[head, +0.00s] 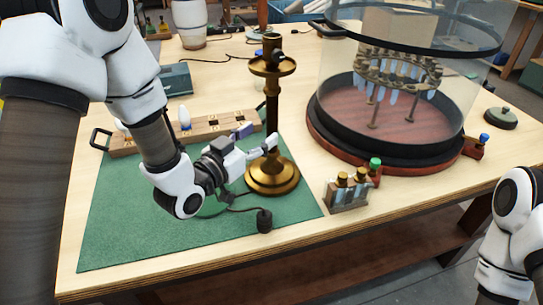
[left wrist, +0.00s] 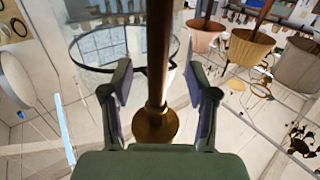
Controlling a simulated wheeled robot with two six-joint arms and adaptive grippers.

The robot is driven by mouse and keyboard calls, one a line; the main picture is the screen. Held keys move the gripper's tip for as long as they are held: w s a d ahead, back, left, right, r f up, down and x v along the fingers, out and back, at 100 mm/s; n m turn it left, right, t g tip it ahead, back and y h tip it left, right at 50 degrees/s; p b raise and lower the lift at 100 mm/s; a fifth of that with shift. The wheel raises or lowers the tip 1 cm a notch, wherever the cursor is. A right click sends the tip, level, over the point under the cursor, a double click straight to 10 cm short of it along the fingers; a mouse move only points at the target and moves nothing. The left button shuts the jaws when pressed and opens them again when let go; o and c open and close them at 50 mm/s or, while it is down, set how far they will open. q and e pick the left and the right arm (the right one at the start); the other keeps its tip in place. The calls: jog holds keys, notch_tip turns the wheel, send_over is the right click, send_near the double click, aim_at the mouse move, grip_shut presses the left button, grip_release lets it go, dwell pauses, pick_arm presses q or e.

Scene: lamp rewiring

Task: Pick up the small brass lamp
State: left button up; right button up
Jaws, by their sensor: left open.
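The brass lamp (head: 272,105) stands upright on the green mat (head: 130,225), with a dark stem, a cupped top and a round brass base. My left gripper (head: 262,148) is low beside the stem, just above the base. In the left wrist view, the lamp's stem (left wrist: 158,50) runs between the two open fingers (left wrist: 158,85), with a gap on each side. A black cord leads from near the base to a small black fitting (head: 264,220) on the mat. My right gripper is out of frame; only part of that arm shows at the right edge.
A wooden block with holes and a white bulb (head: 185,118) lies behind my left arm. A large glass-domed stand (head: 390,150) is right of the lamp. A small rack of vials (head: 348,190) stands near the front edge. The front left of the mat is clear.

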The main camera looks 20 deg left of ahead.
aim_at(268, 129)
pick_arm(q)
jog(key=p+x, duration=0.1)
jog(key=x, duration=0.4)
jog(key=shift+w+d+f, duration=0.1)
jog(key=shift+w+f, duration=0.05)
jog(key=c, duration=0.4)
grip_shut()
jog(key=shift+r, duration=0.25)
